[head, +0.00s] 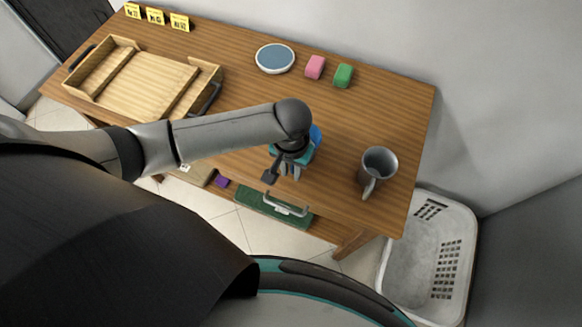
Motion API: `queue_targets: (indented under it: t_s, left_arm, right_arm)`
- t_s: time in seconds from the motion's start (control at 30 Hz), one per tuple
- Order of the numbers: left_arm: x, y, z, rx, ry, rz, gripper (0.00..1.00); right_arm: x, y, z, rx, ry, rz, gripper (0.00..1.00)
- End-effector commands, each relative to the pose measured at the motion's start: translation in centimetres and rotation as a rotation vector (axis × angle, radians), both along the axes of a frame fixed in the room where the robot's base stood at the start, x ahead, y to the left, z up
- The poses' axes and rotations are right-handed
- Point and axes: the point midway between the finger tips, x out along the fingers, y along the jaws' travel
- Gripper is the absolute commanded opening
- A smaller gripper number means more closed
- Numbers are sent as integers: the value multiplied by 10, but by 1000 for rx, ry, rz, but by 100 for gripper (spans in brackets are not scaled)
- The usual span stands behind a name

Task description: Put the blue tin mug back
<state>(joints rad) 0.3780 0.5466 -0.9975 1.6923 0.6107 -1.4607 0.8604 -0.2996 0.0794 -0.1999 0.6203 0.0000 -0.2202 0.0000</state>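My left gripper (284,173) points down over the front edge of the wooden table, to the left of the grey mug. Its wrist covers most of what lies under it, and I cannot tell whether its fingers are open or shut. A small patch of a blue thing (316,134) shows behind the wrist; it may be the blue tin mug, but most of it is hidden. A grey metal mug (380,160) stands upright near the table's right end, its handle toward the front. My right gripper is not in view.
The wooden table (240,90) holds a wooden tray (127,88), a round blue dish with a white rim (275,58), a pink block (315,67), a green block (343,75) and yellow signs (155,16). A white basket (412,262) stands right of the table.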

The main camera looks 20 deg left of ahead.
Motion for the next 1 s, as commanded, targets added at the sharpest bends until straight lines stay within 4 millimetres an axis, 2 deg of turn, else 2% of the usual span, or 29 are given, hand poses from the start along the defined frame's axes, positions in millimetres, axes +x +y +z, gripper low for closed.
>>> queue_targets:
  t_s: [0.03,0.13,0.47,0.57,0.9,1.0]
  left_arm:
    - [0,0,0,0,0,0,31]
    - [0,0,0,0,0,0,43]
    - [1,0,4,1,-1,0,43]
    - [1,0,17,-1,-2,-1,43]
    - [1,0,89,-2,-2,-1,43]
    - [1,0,105,-1,-3,0,43]
  right_arm:
    - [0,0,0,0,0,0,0]
    - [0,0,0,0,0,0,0]
    - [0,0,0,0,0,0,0]
    - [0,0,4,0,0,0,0]
    - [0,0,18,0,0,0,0]
    - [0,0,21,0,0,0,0]
